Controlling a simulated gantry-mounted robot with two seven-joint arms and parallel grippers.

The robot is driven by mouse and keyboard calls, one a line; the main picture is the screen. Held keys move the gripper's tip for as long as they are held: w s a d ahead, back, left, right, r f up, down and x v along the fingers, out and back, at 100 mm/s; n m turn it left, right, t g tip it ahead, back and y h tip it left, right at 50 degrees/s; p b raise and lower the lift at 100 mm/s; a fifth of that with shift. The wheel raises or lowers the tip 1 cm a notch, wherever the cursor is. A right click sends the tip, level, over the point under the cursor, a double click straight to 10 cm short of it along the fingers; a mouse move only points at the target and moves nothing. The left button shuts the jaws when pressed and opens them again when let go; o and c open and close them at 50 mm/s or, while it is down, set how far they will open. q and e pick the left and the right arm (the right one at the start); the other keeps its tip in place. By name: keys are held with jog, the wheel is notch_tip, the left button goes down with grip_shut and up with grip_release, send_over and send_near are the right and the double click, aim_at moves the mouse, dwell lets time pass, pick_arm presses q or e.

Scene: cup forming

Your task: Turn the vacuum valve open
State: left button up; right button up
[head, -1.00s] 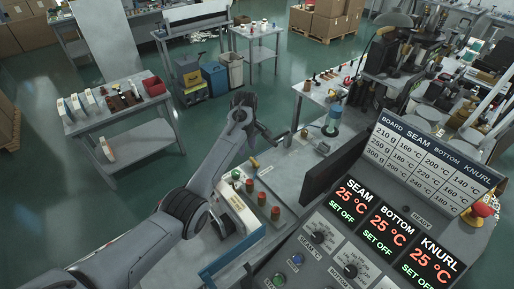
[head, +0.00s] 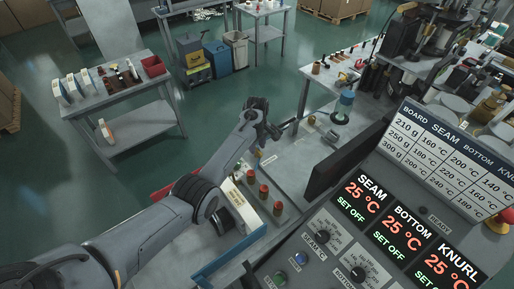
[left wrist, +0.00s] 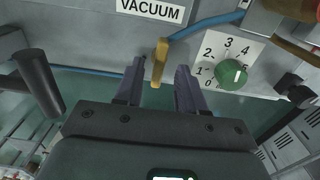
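The vacuum valve's yellow lever (left wrist: 160,62) hangs down below the white VACUUM label (left wrist: 150,11) in the left wrist view. My left gripper (left wrist: 158,76) is open, with one dark finger on each side of the lever in the picture. A gap shows between the lever and both fingers; how deep it sits between them I cannot tell. In the head view my left gripper (head: 269,131) is over the bench beside the control panel, and a small yellow piece (head: 258,153) shows just below it. My right gripper is in neither view.
Red-orange knobs (head: 263,191) stand on the bench unit. The temperature panel (head: 400,225) fills the right front.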

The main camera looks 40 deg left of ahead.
pick_arm(q)
jog(key=shift+f, duration=0.75)
grip_shut()
